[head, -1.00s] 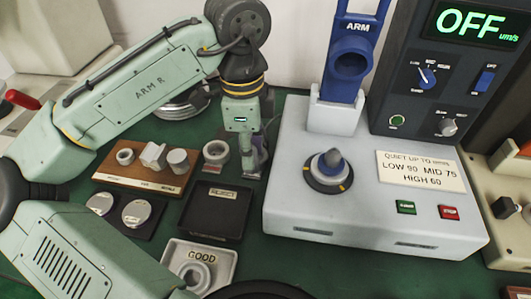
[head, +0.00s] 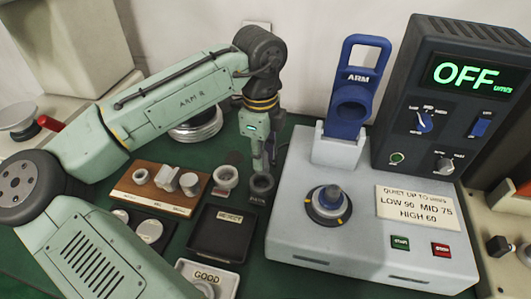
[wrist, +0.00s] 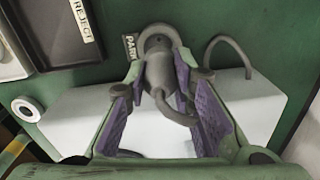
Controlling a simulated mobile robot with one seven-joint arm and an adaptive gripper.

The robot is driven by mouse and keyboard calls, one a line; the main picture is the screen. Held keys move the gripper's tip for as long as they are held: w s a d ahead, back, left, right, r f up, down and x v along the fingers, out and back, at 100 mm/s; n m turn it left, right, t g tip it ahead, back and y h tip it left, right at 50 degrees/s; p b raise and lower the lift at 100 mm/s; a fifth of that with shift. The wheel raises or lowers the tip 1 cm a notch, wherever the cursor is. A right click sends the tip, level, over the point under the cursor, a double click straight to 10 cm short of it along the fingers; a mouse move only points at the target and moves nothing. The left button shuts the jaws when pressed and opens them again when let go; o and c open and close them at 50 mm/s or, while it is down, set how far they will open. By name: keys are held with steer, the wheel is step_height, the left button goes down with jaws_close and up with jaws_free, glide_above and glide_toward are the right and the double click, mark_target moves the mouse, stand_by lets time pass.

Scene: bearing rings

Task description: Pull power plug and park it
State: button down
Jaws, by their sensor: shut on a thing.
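The grey power plug (wrist: 160,73) sits between the purple pads of my gripper (wrist: 161,82), with its cable curling back between the fingers. In the head view my gripper (head: 262,167) points down, shut on the plug, which is hard to make out there. Directly below stands a dark round holder (head: 262,188). In the wrist view a grey ring-shaped holder (wrist: 158,36) beside a PARK label (wrist: 130,46) lies just beyond the plug's tip. I cannot tell whether the plug touches it.
The pale tester (head: 330,240) with a blue arm (head: 352,105) stands right of my gripper. Its control box (head: 440,130) reads OFF. The black REJECT tray (head: 218,240), the GOOD tray (head: 190,270) and a wooden parts board (head: 150,204) lie left. A loose grey cable (wrist: 232,45) arcs nearby.

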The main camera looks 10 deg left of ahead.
mark_target(261, 173)
steer(key=shift+f+b, duration=2.15)
steer(key=shift+f, duration=0.4)
steer(key=shift+r+p, duration=0.1)
steer(key=shift+p, duration=0.6)
steer(key=shift+f+b, duration=0.35)
steer(key=shift+f, duration=0.25)
steer(key=c, duration=1.7)
jaws_free()
steer(key=shift+o, duration=0.2)
step_height(261, 173, up, 6)
steer(key=p, duration=0.5)
steer(key=shift+r+p, duration=0.3)
steer(key=shift+r, duration=2.2)
steer(key=shift+s+f, duration=0.1)
steer(key=shift+s, duration=0.05)
